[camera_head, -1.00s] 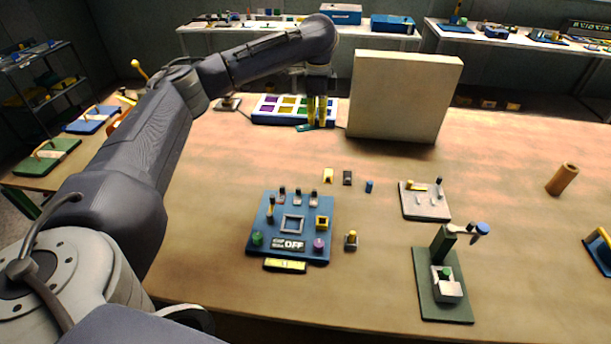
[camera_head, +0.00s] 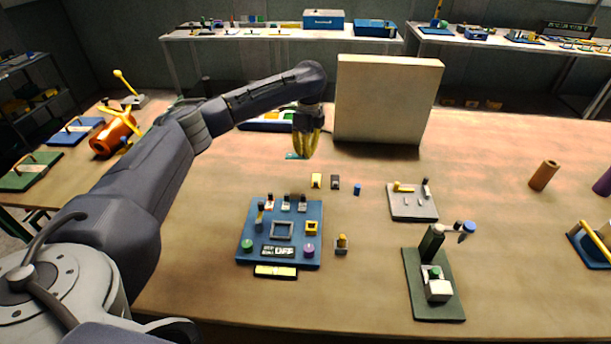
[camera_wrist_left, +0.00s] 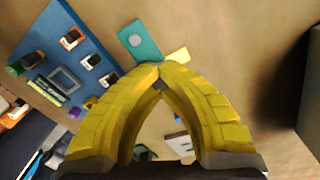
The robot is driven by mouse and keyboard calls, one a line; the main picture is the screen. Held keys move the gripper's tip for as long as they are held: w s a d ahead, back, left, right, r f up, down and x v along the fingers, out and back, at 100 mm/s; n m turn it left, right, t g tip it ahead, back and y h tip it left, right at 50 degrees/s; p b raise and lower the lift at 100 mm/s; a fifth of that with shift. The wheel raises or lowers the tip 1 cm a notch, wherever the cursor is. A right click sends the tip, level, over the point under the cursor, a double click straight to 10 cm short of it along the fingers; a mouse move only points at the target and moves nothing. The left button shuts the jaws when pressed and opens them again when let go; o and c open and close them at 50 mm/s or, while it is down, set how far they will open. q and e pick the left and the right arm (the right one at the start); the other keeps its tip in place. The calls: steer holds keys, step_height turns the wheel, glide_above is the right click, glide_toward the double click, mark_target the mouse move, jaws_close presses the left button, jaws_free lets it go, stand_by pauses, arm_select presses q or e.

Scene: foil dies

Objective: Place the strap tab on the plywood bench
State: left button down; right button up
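The strap tab seems to be the small flat teal piece with a pale round spot (camera_wrist_left: 138,40); it also shows in the head view (camera_head: 293,156) as a thin teal sliver. My left gripper (camera_head: 302,155) has yellow fingers that meet at their tips on one end of this tab. In the left wrist view the gripper (camera_wrist_left: 159,68) is shut on it, and the tab sticks out past the fingertips. It is over the plywood bench (camera_head: 470,160), in front of the white upright panel; the height gap is hard to judge. My right gripper is out of view.
The white panel (camera_head: 385,100) stands behind and right of my gripper, and a tray (camera_head: 262,126) is partly hidden behind my arm. A blue control board (camera_head: 247,225), small blocks (camera_head: 317,181) and a green fixture (camera_head: 432,300) stand nearer.

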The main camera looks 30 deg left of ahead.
mark_target(306, 181)
arm_select(q)
steer(key=shift+f, duration=5)
steer(key=shift+f, duration=0.1)
steer(key=c, duration=2.2)
jaws_free()
steer(key=c, duration=1.6)
jaws_free()
steer(key=r, duration=1.2)
steer(key=shift+w+r, duration=0.1)
steer(key=shift+w, duration=0.25)
